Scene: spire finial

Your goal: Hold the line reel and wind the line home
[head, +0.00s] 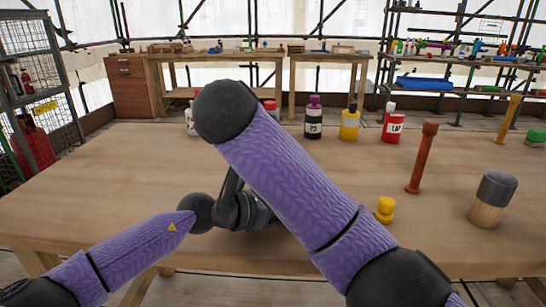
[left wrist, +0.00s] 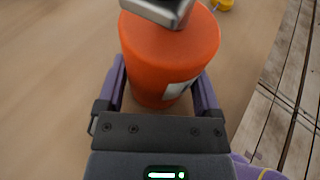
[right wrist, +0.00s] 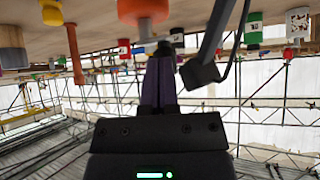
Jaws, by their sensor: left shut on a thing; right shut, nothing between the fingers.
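The line reel is most likely the orange-red cylinder (left wrist: 168,60) with a pale label, seen in the left wrist view. A grey metal part (left wrist: 158,10) sits over its top. My left gripper (left wrist: 163,88) is shut around the cylinder, one finger on each side. In the right wrist view, an orange-red body (right wrist: 143,10) at the top edge looks like the same reel. My right gripper (right wrist: 160,85) is shut and empty, with its fingertips just below that body in the picture. In the head view, my purple right arm hides the reel and the right fingers.
On the wooden table (head: 90,190) stand a yellow knob (head: 385,210), a dark-headed wooden mallet (head: 490,198), a reddish-brown post (head: 422,157) and several bottles, including a red one (head: 392,125) and a yellow one (head: 349,123). The table's left part is clear. Workbenches and shelves stand behind.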

